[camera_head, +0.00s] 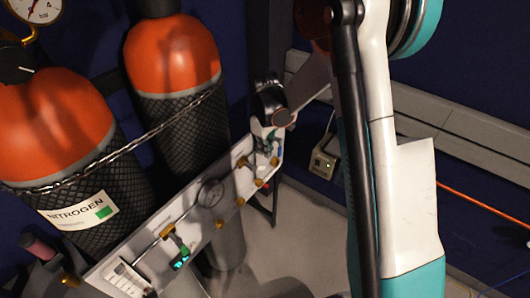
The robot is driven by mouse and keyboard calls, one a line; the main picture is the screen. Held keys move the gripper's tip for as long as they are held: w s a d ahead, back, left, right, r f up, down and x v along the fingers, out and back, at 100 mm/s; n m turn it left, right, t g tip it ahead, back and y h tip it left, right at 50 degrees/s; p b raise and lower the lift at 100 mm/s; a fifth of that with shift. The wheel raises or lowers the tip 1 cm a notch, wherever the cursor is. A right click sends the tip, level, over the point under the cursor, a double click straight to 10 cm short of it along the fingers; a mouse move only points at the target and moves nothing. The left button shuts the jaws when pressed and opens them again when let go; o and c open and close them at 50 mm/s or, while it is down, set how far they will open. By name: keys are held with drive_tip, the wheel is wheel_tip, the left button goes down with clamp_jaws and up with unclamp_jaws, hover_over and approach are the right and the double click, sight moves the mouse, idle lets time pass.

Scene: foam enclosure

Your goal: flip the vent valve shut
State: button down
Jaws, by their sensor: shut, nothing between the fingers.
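A narrow pale valve panel (140,238) runs diagonally in front of the gas cylinders, with thin pipes and brass fittings along it. I cannot tell from any label which fitting is the vent valve. My gripper (268,148) is at the panel's far upper right end, small and dark in this view. It appears shut and empty. It overlaps the fittings there, and I cannot tell whether it touches them or how the valve lever there is turned.
Orange-topped cylinders, one marked nitrogen (75,212), stand behind the panel, with a chain (130,150) across them. A pressure gauge (35,10) is at the upper left. A small beige box (324,158) stands near the wall. The grey floor (300,235) right of the panel looks clear.

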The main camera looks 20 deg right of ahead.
drive_tip(key=w+d+r+p, duration=0.1)
drive_tip(key=d+r, duration=0.1)
drive_tip(key=w+d+r+p, duration=0.1)
drive_tip(key=w+d+r, duration=0.1)
drive_tip(key=r, duration=0.1)
drive_tip(key=w+d+r+p, duration=0.1)
drive_tip(key=d+r, duration=0.1)
drive_tip(key=r, duration=0.1)
drive_tip(key=shift+w+r, duration=0.2)
drive_tip(key=shift+r, duration=0.05)
drive_tip(key=s+a+r+m+p, duration=0.1)
drive_tip(key=s+a+r+m, duration=0.3)
drive_tip(key=m, duration=1.4)
drive_tip(key=shift+s+a+h+p, duration=0.3)
drive_tip(key=shift+s+p, duration=0.05)
drive_tip(key=shift+s, duration=0.35)
drive_tip(key=shift+f, duration=0.15)
